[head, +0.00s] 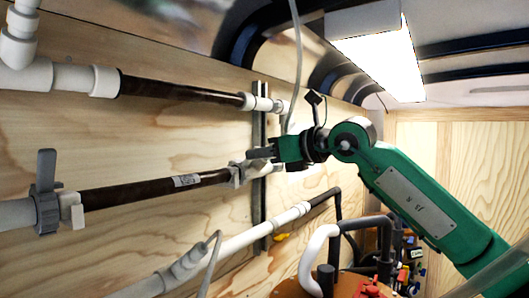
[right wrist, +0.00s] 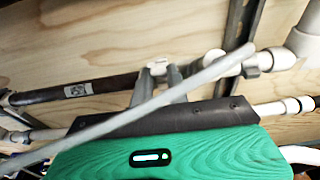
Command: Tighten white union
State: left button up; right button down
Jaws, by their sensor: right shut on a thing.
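The white union (head: 238,174) sits at the right end of the middle dark pipe (head: 150,191) on the wooden wall. My right gripper (head: 255,158) reaches it from the right, its grey fingers at the union. In the right wrist view the fingers (right wrist: 174,82) are shut on the white union (right wrist: 157,67), which shows just beyond their tips. The dark pipe with its label (right wrist: 78,90) runs off to the left there. The fingers hide part of the union. My left gripper is not in view.
A grey hose (right wrist: 185,85) crosses close in front of my right gripper in the wrist view. A metal strut (head: 258,205) stands behind the pipes. An upper dark pipe (head: 180,91) and a lower white pipe (head: 240,241) run above and below.

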jog(key=r+h+p, duration=0.1)
jog(key=a+r+g+h+p, duration=0.1)
jog(key=shift+w+g+p, duration=0.3)
jog(key=shift+w+p, duration=0.05)
jog(key=shift+p, duration=0.05)
jog(key=shift+w+a+h+p, duration=0.15)
jog(key=shift+h+p, duration=0.25)
jog(key=shift+f, duration=0.1)
jog(key=c, duration=1.4)
grip_release()
jog(key=shift+a, duration=0.1)
jog(key=shift+o, duration=0.2)
jog(key=shift+s+d+b, duration=0.25)
jog(key=shift+d+b, duration=0.25)
jog(key=b+v, duration=0.4)
jog(key=v, duration=0.8)
jog(key=shift+d+r+b, duration=0.2)
jog(key=shift+r+b, duration=0.15)
jog(key=shift+r, duration=0.15)
